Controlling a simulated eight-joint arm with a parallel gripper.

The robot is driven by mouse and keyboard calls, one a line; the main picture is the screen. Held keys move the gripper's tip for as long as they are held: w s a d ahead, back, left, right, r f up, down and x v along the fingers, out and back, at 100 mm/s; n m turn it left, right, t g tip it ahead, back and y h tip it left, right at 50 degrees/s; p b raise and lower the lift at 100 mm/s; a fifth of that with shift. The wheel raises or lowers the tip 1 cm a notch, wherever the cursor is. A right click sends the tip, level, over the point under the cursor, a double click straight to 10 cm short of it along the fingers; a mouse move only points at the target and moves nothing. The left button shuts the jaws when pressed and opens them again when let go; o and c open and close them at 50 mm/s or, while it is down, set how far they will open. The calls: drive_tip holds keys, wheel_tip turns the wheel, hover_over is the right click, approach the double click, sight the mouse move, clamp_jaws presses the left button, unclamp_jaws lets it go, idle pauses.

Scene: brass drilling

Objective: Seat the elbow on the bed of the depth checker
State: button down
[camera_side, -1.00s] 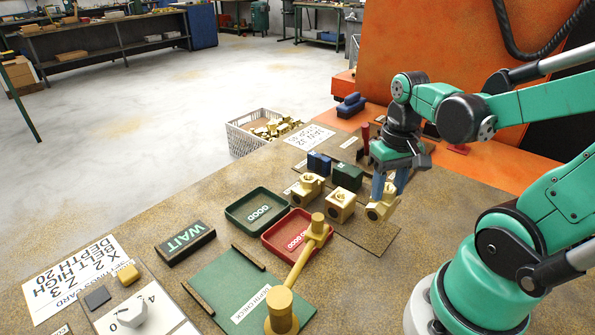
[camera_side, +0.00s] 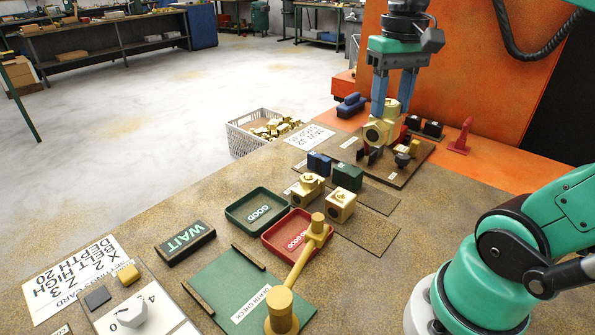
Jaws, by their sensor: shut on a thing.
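My gripper (camera_side: 392,104) points down at the upper right, its two blue fingers shut on a brass elbow (camera_side: 380,131). The elbow hangs over or in front of a brown fixture board (camera_side: 403,176); whether it touches the dark clamp there I cannot tell. The depth checker stands at the front: a green plate (camera_side: 222,282) labelled DEPTH CHECK, with dark rails and a brass gauge (camera_side: 281,308) whose arm reaches up to the right. No elbow lies on the green plate.
Two more brass elbows (camera_side: 308,188) stand on the table beside blue and green blocks. The green GOOD tray (camera_side: 232,222) and red NO GOOD tray (camera_side: 270,240) lie behind the checker. A black WAIT block (camera_side: 185,243) is left of them. A crate of brass parts (camera_side: 237,136) is behind.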

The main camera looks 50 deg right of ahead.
drive_tip(key=w+a+f, duration=0.6)
drive_tip(key=w+a, duration=0.4)
drive_tip(key=a, duration=0.1)
drive_tip(key=shift+w+a+f, duration=0.15)
drive_tip(key=shift+a+f, duration=1.5)
drive_tip(key=shift+a, duration=0.45)
drive_tip(key=shift+w+a+f, duration=0.15)
drive_tip(key=shift+a+f, duration=1.5)
drive_tip(key=shift+a, duration=0.45)
drive_tip(key=shift+w+a+f, duration=0.15)
drive_tip(key=shift+a+f, duration=1.5)
drive_tip(key=shift+a, duration=0.45)
drive_tip(key=shift+f, duration=1.45)
unclamp_jaws()
drive_tip(key=shift+r, duration=0.15)
